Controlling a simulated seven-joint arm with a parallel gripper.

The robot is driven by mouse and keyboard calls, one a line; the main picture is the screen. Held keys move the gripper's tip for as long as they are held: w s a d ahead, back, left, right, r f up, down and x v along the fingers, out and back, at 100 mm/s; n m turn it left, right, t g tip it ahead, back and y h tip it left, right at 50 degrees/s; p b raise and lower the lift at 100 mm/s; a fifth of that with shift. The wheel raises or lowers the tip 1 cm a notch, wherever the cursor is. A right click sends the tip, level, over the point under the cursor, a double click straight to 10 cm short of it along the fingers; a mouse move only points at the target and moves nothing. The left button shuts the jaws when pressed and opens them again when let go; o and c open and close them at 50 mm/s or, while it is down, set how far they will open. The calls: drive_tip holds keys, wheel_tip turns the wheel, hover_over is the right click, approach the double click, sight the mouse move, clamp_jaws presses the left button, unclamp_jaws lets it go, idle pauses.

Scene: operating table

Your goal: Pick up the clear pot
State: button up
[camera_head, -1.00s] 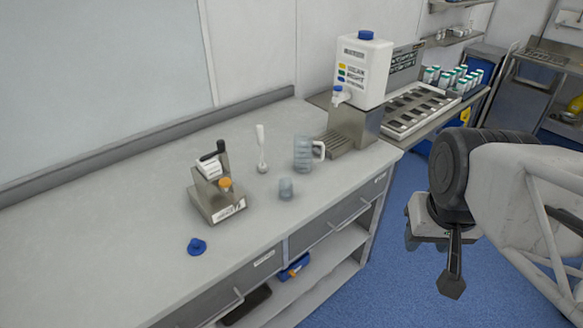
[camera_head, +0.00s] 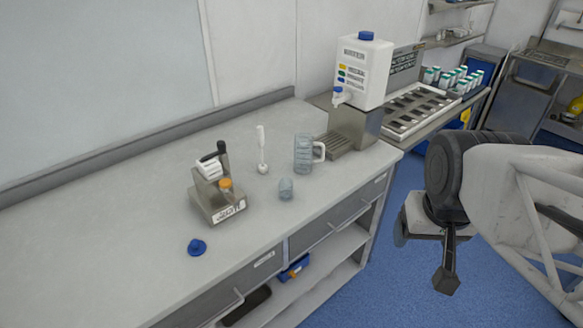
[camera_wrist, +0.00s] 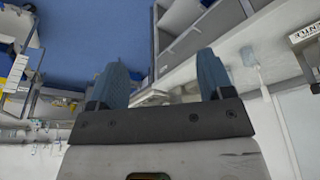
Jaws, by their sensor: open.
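A small clear pot (camera_head: 286,188) stands upright on the grey counter near its front edge, in the head view. A larger clear jug with a white handle (camera_head: 304,153) stands just behind and to its right. My gripper (camera_head: 447,272) hangs off the counter's right end, over the blue floor, well to the right of the pot and apart from it. In the wrist view the two blue fingers of my gripper (camera_wrist: 162,75) are spread with nothing held between them. A pale see-through vessel (camera_wrist: 248,55) shows at the right there; I cannot tell which one.
A metal stand with an orange-capped item (camera_head: 218,195) is left of the pot. A blue cap (camera_head: 197,247) lies front left. A white dispenser (camera_head: 362,72) stands at the back right. The front counter strip is otherwise clear.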

drive_tip(key=w+a+f+n+t, duration=0.1)
drive_tip(key=w+a+f+t, duration=0.2)
drive_tip(key=w, duration=0.7)
drive_tip(key=n+t+y, duration=0.6)
drive_tip(key=t+y, duration=0.1)
drive_tip(key=y, duration=0.2)
approach(289, 194)
drive_tip(key=shift+x, duration=1.15)
drive_tip(key=shift+a+t, duration=0.2)
drive_tip(key=shift+t, duration=0.1)
drive_tip(key=shift+x, duration=1.3)
drive_tip(key=shift+w+f, duration=0.1)
drive_tip(key=shift+x, duration=2.55)
